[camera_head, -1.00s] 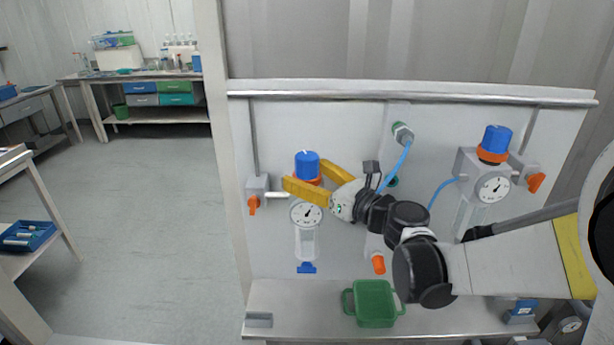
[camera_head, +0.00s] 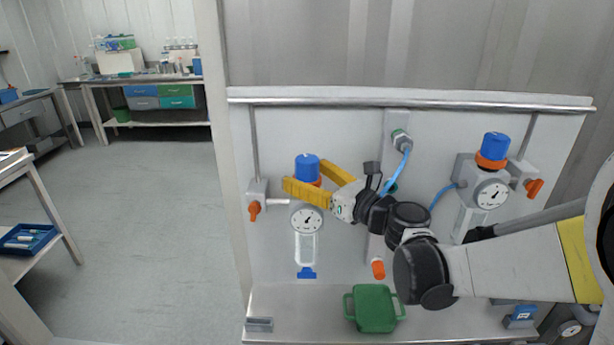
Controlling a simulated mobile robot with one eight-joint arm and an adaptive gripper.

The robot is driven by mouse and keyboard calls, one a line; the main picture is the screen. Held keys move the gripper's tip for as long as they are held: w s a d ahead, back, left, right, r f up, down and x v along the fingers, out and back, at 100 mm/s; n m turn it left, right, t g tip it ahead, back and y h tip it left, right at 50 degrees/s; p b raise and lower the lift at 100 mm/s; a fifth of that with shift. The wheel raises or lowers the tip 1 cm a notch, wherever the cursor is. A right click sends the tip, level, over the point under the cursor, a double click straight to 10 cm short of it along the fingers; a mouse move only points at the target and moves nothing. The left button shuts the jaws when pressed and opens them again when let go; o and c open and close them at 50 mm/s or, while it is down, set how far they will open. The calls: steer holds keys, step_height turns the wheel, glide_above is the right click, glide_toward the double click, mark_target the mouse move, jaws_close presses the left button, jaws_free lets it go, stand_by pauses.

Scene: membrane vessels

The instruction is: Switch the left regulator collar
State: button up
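The left regulator is on the white panel, with a blue knob (camera_head: 307,167), an orange collar (camera_head: 317,183) below it, a round gauge (camera_head: 306,220) and a clear bowl with a blue drain at the bottom. My gripper (camera_head: 302,178) has yellow fingers spread around the left regulator, one in front of the collar and one behind, at collar height. The front finger hides most of the collar. Whether the fingers touch it cannot be told. The right regulator has a blue knob (camera_head: 495,146), an orange collar (camera_head: 490,162) and a gauge (camera_head: 491,194).
Orange valve handles (camera_head: 254,208) (camera_head: 534,188) flank the regulators. Another orange-ended part (camera_head: 378,269) hangs mid-panel, near my arm. A blue hose (camera_head: 396,172) runs behind my wrist. A green tray (camera_head: 375,308) stands on the ledge below. Open floor lies at left.

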steer(key=v, duration=1.2)
